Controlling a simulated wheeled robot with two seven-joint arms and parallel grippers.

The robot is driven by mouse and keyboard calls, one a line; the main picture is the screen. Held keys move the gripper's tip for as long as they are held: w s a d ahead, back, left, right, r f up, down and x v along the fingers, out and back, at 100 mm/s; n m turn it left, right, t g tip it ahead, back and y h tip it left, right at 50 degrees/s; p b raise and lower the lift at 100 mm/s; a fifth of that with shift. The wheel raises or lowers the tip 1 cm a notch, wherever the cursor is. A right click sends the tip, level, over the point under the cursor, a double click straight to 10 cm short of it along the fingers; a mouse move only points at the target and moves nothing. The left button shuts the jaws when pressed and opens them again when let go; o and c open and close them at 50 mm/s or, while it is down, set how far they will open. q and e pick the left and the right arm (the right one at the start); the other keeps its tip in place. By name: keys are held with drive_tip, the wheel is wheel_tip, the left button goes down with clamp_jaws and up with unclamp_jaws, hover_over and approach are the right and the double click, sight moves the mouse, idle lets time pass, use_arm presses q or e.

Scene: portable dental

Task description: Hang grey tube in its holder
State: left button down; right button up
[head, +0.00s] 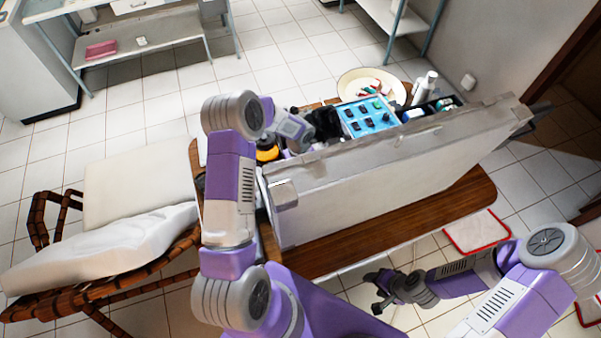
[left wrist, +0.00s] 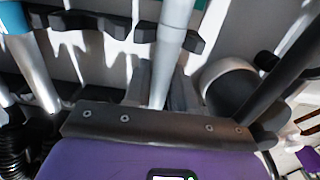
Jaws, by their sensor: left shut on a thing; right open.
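The grey tube (left wrist: 172,50) runs down the left wrist view from the top edge to between my left gripper's fingers. My left gripper (left wrist: 160,88) is shut on it. A dark holder with prongs (left wrist: 195,43) is fixed to the pale wall, and the tube passes at its prongs; I cannot tell whether it rests in them or stands in front. In the head view my left arm reaches over the open case (head: 375,180), and its fingertips are hard to make out among dark parts. My right gripper (head: 378,291) is open and empty, low in front of the table.
In the left wrist view, another tube with a teal part (left wrist: 30,70) is at left and a black bar (left wrist: 280,75) at right. A blue panel (head: 367,116) and bottles (head: 424,88) fill the case. The case stands on a wooden table (head: 440,205). A reclining chair (head: 130,235) is at left.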

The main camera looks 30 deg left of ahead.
use_arm(q)
drive_tip(key=shift+r, duration=0.15)
drive_tip(key=shift+r+p, duration=1.9)
drive_tip(key=shift+r, duration=1.7)
